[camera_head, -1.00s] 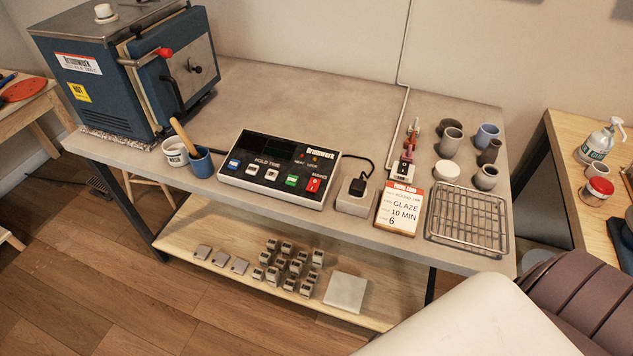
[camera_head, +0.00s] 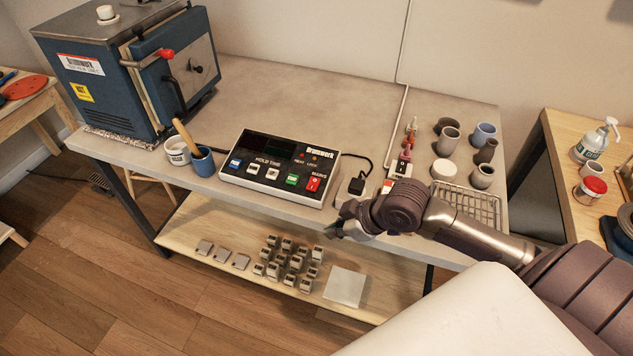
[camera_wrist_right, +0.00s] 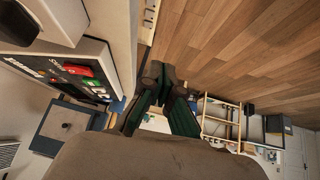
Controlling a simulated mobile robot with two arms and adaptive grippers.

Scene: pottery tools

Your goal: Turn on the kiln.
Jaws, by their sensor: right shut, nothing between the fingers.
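The blue kiln (camera_head: 85,75) stands at the back left of the bench with its door (camera_head: 185,75) shut. Its control box (camera_head: 270,190) sits at the bench's front edge, with dark displays and a row of coloured buttons. The red MAINS switch (camera_head: 313,184) is at the box's right end; it also shows in the right wrist view (camera_wrist_right: 75,71). My right gripper (camera_head: 338,230) is shut and empty, in front of the bench edge, right of and nearer than the box. Its fingers show in the right wrist view (camera_wrist_right: 163,80), apart from the box. My left gripper is out of view.
A black plug (camera_head: 357,185) on a pale block is just right of the box. Two cups (camera_head: 202,161), one holding a wooden-handled tool, stand left of it. My arm crosses the wire rack (camera_head: 470,205) and hides the glaze card. Cups stand behind. The bench middle is clear.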

